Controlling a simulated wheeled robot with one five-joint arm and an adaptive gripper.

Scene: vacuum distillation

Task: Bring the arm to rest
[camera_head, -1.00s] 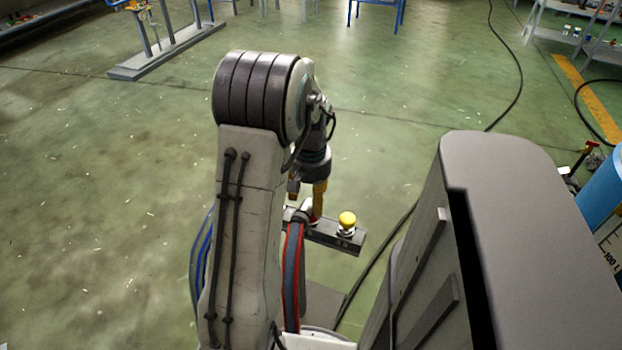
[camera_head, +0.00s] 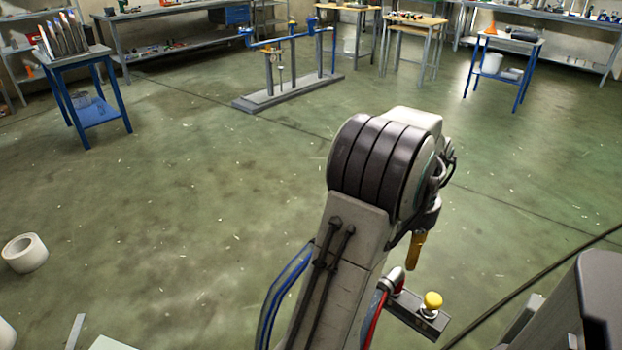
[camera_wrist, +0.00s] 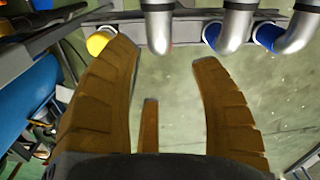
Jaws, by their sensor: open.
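My gripper (camera_wrist: 163,54) is open and empty. Only one brown finger of the gripper (camera_head: 415,250) shows there, pointing down; the rest is hidden by the arm. The gripper holds nothing in either view.
Green floor (camera_head: 210,200) is open in front and to the left. A white roll (camera_head: 24,253) lies at the left. A blue-legged table (camera_head: 88,108), a grey stand with blue and yellow parts (camera_head: 290,92) and workbenches (camera_head: 412,52) are farther back. A dark cable (camera_head: 540,285) crosses the floor at right.

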